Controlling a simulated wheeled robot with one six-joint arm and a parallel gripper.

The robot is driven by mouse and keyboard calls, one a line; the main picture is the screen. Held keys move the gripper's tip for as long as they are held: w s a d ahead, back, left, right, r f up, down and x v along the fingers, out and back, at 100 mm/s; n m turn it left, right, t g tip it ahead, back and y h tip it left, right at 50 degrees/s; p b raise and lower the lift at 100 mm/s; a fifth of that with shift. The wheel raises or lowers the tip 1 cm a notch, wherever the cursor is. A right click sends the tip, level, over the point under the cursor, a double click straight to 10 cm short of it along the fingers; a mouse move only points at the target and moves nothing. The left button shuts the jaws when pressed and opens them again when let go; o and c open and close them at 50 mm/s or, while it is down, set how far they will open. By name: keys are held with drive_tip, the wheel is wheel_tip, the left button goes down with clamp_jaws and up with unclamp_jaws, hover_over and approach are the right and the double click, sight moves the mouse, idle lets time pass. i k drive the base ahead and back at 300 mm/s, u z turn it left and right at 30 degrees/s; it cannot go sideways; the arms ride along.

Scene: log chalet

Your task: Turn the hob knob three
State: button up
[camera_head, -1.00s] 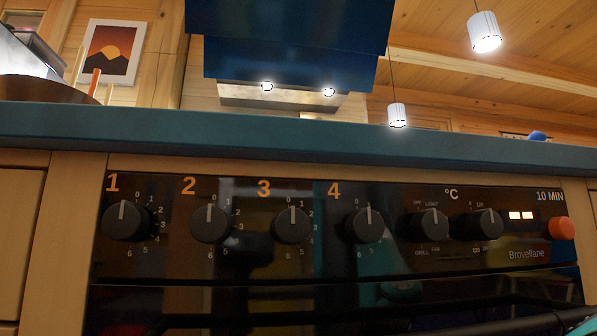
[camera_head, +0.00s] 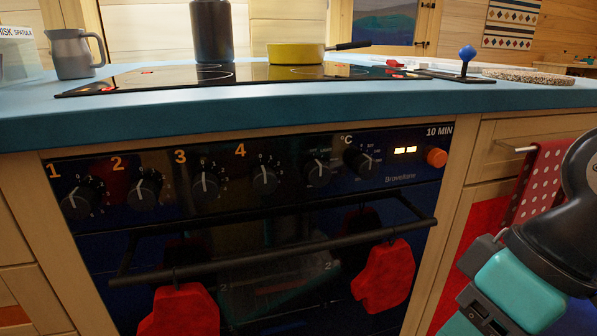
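The hob knob three (camera_head: 205,187) is a round black knob under the orange number 3 on the dark oven panel (camera_head: 110,168). Its white pointer line stands about upright, near the 0 mark. Knob one (camera_head: 75,204), knob two (camera_head: 144,192) and knob four (camera_head: 265,180) sit in the same row, with two more dials to the right. Part of my arm shows at the right edge, well away from the knobs. My gripper is not in view.
An oven handle bar (camera_head: 290,248) runs below the knobs, with a red mitt (camera_head: 180,312) and another red mitt (camera_head: 385,275) hanging there. The blue worktop edge (camera_head: 250,118) juts above the panel. A yellow pan (camera_head: 296,54) and a dark pot (camera_head: 211,32) stand on the hob.

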sight(205, 185)
drive_tip(key=z, duration=1.65)
drive_tip(key=k, duration=1.35)
drive_tip(key=u, duration=1.15)
